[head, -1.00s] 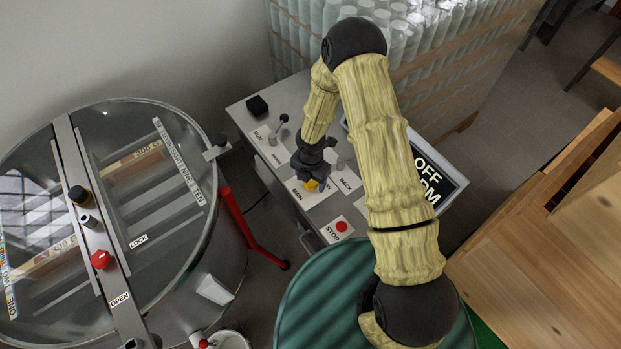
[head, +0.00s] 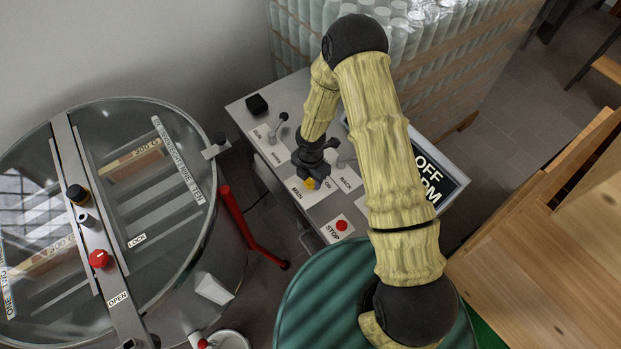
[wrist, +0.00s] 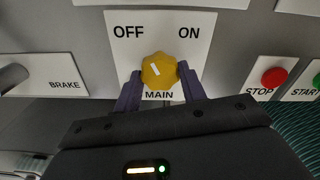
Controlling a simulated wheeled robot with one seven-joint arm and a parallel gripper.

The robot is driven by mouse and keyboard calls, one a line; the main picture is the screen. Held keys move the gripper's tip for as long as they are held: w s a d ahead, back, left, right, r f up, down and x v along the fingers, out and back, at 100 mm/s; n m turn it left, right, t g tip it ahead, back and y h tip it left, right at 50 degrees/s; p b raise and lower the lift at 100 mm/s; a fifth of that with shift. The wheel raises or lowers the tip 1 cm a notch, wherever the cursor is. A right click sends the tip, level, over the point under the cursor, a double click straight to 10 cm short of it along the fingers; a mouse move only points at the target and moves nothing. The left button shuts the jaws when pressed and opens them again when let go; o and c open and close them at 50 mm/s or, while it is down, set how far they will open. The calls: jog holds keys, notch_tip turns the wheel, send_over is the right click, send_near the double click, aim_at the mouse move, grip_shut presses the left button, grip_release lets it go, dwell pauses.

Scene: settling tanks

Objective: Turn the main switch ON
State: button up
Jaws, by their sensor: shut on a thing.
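The main switch is a yellow knob (wrist: 160,72) on a white plate (wrist: 203,52) marked OFF at left, ON at right and MAIN below. The white line on the knob leans to the upper left, towards OFF. My gripper (wrist: 160,80) is shut on the knob, one dark finger on each side. In the head view my gripper (head: 312,166) comes down on the grey control panel, and the yellow knob (head: 310,184) shows just under it.
A red STOP button (wrist: 274,77) and a green START button (wrist: 317,80) sit to the right, the BRAKE control (wrist: 12,76) to the left. A display (head: 436,178) reads OFF, partly hidden by my arm. A round glass-lidded machine (head: 120,220) stands at left.

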aim_at(310, 180)
jog(key=m+b, duration=0.3)
jog(key=m, duration=0.3)
jog(key=shift+f+m+b, duration=0.1)
jog(key=shift+m+b, duration=0.2)
jog(key=shift+m, duration=0.1)
jog(key=m+b, duration=0.2)
jog(key=m, duration=0.3)
jog(key=shift+w+a+m, duration=0.1)
jog(key=shift+m, duration=0.2)
jog(key=o, duration=1)
jog(key=shift+r, duration=0.2)
notch_tip(310, 180, up, 17)
jog(key=shift+r+b, duration=0.15)
jog(key=shift+b, duration=0.95)
